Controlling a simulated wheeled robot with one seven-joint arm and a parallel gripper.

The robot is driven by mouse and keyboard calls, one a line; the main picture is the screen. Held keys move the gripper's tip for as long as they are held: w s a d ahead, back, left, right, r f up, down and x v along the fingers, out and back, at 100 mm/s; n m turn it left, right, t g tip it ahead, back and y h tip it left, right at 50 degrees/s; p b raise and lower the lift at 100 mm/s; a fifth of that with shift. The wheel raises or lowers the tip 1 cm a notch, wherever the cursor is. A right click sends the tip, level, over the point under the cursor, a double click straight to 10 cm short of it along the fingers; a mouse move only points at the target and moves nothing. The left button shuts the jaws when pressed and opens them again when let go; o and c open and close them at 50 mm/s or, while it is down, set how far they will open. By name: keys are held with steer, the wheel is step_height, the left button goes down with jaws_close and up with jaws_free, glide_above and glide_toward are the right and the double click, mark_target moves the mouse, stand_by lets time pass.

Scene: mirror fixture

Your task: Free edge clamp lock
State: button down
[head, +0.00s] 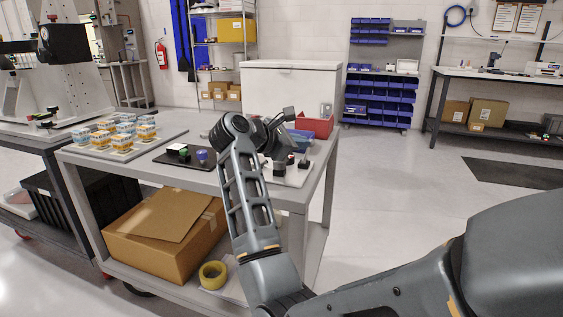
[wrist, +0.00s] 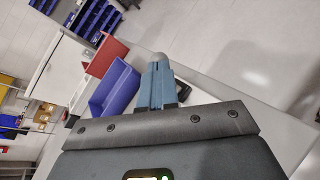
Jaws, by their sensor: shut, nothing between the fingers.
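My gripper (wrist: 160,72) is shut, its two blue-grey fingers together in the wrist view. A rounded pale grey shape (wrist: 160,56) shows right at the fingertips; I cannot tell whether they touch it. In the head view my arm reaches over the cart and covers much of the work area. A light plate (head: 297,180) with several dark upright parts (head: 280,168) stands partly behind my wrist near the cart's right end; it may be the mirror fixture. I cannot make out the edge clamp lock or its state.
A red bin (head: 316,125) and a blue bin (wrist: 115,88) stand behind the work area.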

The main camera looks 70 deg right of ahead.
steer(key=shift+r+p, duration=0.1)
steer(key=shift+p, duration=0.2)
steer(key=shift+r, duration=0.75)
